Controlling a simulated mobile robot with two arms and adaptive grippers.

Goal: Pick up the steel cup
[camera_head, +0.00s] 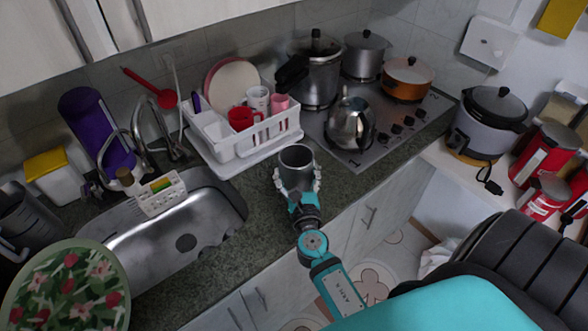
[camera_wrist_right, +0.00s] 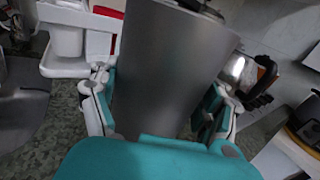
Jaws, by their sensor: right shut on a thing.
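The steel cup (camera_head: 296,160) is a plain dark grey metal cup, upright near the counter's front edge, between the sink and the stove. My right gripper (camera_head: 297,184) is shut around it, with one finger on each side. In the right wrist view the cup (camera_wrist_right: 172,70) fills the middle, between the fingers of my right gripper (camera_wrist_right: 165,105). I cannot tell whether its base touches the counter, since the gripper hides it. My left gripper does not show.
A white dish rack (camera_head: 255,145) with cups and plates stands behind the cup. A kettle (camera_head: 351,125) and pots sit on the stove (camera_head: 385,140) to the right. The sink (camera_head: 175,230) lies to the left. The counter strip (camera_head: 255,190) around the cup is clear.

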